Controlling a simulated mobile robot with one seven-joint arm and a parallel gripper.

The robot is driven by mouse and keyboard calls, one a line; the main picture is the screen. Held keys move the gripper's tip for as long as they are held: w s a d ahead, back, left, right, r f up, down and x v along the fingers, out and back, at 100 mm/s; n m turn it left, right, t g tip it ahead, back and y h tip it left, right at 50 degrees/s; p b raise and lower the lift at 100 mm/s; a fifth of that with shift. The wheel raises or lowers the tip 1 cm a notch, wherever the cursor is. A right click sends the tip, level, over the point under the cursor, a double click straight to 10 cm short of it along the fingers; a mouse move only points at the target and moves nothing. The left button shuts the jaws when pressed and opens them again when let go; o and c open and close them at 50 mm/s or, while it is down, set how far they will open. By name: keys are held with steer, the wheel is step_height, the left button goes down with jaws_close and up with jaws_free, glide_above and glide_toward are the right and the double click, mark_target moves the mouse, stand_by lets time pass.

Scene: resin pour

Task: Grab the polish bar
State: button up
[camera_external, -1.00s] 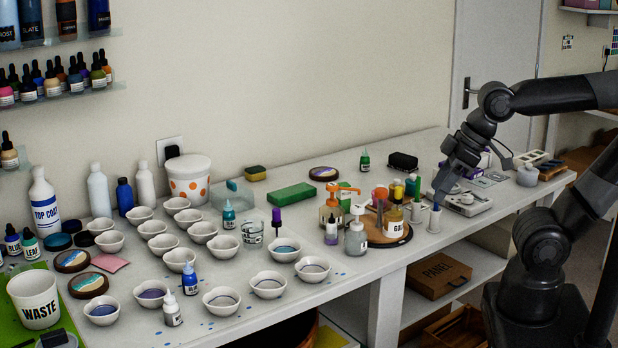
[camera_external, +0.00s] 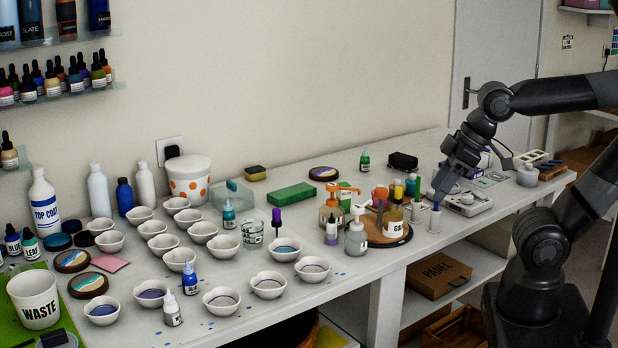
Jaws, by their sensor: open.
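A long green block (camera_external: 292,194), which looks like the polish bar, lies flat on the white workbench (camera_external: 330,275) towards the wall, left of the round brown turntable. My gripper (camera_external: 440,190) is at the right part of the bench, pointing down and left, close above a small white cup (camera_external: 434,222). It is open and well to the right of the green block, with bottles and the turntable between them. The gap between its fingers is hard to make out at this size.
The turntable (camera_external: 404,238) holds several bottles and pump dispensers. Several white mixing cups (camera_external: 224,248) fill the left half of the bench. A yellow and dark sponge (camera_external: 255,173) and a round painted disc (camera_external: 323,174) lie near the green block. A black case (camera_external: 403,161) lies farther right.

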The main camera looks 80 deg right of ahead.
steer(key=shift+o, duration=0.4)
steer(key=shift+w, duration=0.1)
steer(key=w+d+n+g, duration=0.1)
steer(key=w+d, duration=0.5)
steer(key=d, duration=0.1)
steer(key=w+d+f+n+g, duration=0.1)
steer(key=w+d+n+g, duration=0.1)
steer(key=w+d, duration=0.5)
steer(key=w+d+f+n+g, duration=0.1)
steer(key=w+d, duration=0.6)
steer(key=shift+w+d+n+g+h, duration=0.15)
steer(key=shift+d+n+g+h, duration=0.2)
steer(key=shift+n+g+h, duration=0.05)
steer(key=n, duration=0.1)
glide_above(344, 184)
steer(key=shift+g+y, duration=0.4)
step_height(344, 184, down, 5)
steer(key=shift+a+r, duration=0.15)
steer(key=f, duration=1)
steer(key=shift+d+f, duration=0.25)
steer(key=shift+f, duration=0.15)
steer(key=shift+c, duration=0.3)
steer(key=c, duration=1.1)
